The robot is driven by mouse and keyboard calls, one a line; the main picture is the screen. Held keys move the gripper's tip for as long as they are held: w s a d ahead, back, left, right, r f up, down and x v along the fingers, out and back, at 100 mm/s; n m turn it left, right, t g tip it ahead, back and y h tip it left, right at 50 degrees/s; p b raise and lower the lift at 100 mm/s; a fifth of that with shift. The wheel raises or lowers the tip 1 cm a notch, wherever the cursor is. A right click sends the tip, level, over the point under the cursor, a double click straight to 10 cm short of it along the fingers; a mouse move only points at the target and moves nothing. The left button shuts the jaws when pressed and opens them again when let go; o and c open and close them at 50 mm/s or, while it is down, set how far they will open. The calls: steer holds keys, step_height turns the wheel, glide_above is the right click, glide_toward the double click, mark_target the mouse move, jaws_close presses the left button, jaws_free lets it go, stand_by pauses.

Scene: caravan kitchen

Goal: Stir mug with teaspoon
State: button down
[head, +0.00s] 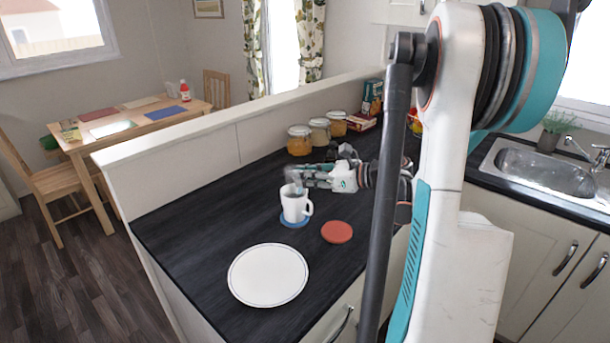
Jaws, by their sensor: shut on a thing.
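A white mug (294,208) stands upright on a blue coaster (290,222) on the dark worktop, its handle to the right. My gripper (297,181) reaches in from the right and sits right over the mug's opening. Its fingers are shut on the teaspoon, which is too small and too covered by the fingers to make out clearly. The inside of the mug is hidden, so I cannot tell how deep the spoon sits in it.
A white plate (268,275) and a red-orange coaster (337,232) lie in front of the mug. Several jars (299,140) and boxes (372,98) stand behind. A low wall (215,146) borders the worktop's left side. The sink (550,177) is at right.

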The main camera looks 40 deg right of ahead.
steer(key=shift+w+d+b, duration=0.35)
steer(key=shift+w+d, duration=0.3)
steer(key=shift+d, duration=0.05)
steer(key=shift+s+a, duration=0.2)
steer(key=shift+a, duration=0.45)
steer(key=shift+s+d, duration=0.1)
steer(key=shift+s, duration=0.45)
steer(key=shift+w+d+r, duration=0.3)
steer(key=shift+w+r, duration=0.05)
steer(key=shift+r, duration=0.1)
step_height(320, 180, up, 9)
steer(key=p, duration=0.6)
